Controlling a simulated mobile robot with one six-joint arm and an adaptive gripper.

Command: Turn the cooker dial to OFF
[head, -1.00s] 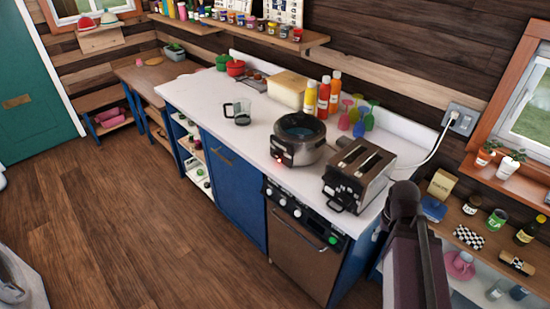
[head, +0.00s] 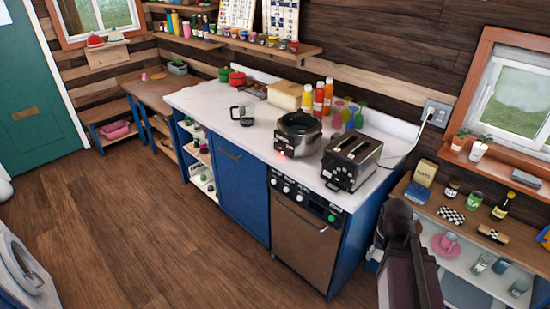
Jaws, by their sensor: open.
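A round black and silver cooker (head: 298,135) stands on the white counter, with a dark lid and a small front panel. A red light glows low on that panel. The dial's marking and setting are too small to read. Under the counter, an oven (head: 303,228) has a black strip with several pale knobs (head: 287,188) and a green spot at its right end; their settings cannot be read either. Part of my arm rises at the lower right, in front of the right shelf and clear of the cooker. My gripper's fingers do not show.
A toaster (head: 351,160) stands close at the cooker's right. Bottles (head: 318,99) and coloured glasses stand behind it, and a glass jug (head: 243,114) to its left. A low shelf (head: 480,244) with small goods is at right. The wooden floor (head: 150,225) before the counter is clear.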

